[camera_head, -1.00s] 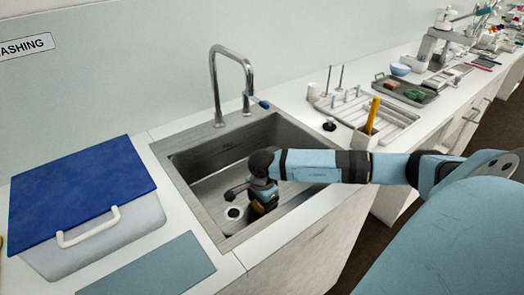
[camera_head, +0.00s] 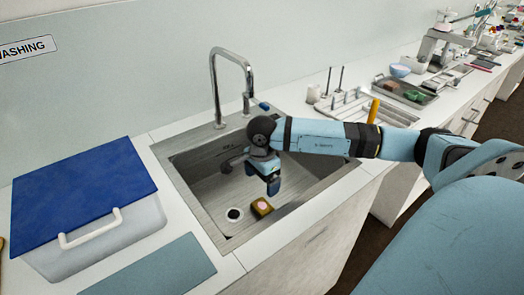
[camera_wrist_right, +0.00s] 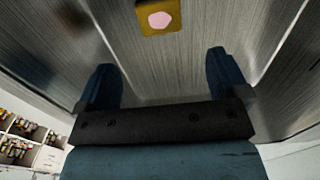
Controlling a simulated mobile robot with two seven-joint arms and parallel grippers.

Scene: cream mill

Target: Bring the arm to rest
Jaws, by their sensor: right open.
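My right gripper (camera_head: 273,184) hangs over the sink, pointing down, open and empty. Its two dark blue fingers stand wide apart in the right wrist view (camera_wrist_right: 164,80). A small yellow-brown block with a pink patch on top (camera_head: 262,207) lies on the sink floor beside the drain, below the gripper and apart from it. The block also shows in the right wrist view (camera_wrist_right: 159,18), beyond the fingertips. My right arm reaches in from the right across the sink's right side. My left gripper is not in view.
The steel sink (camera_head: 200,200) has a tall faucet (camera_head: 217,90) at its back edge. A grey bin with a blue lid (camera_head: 85,190) stands on the left, with a blue-grey mat (camera_head: 160,268) in front. A rack (camera_head: 375,108) and a tray (camera_head: 405,90) stand to the right.

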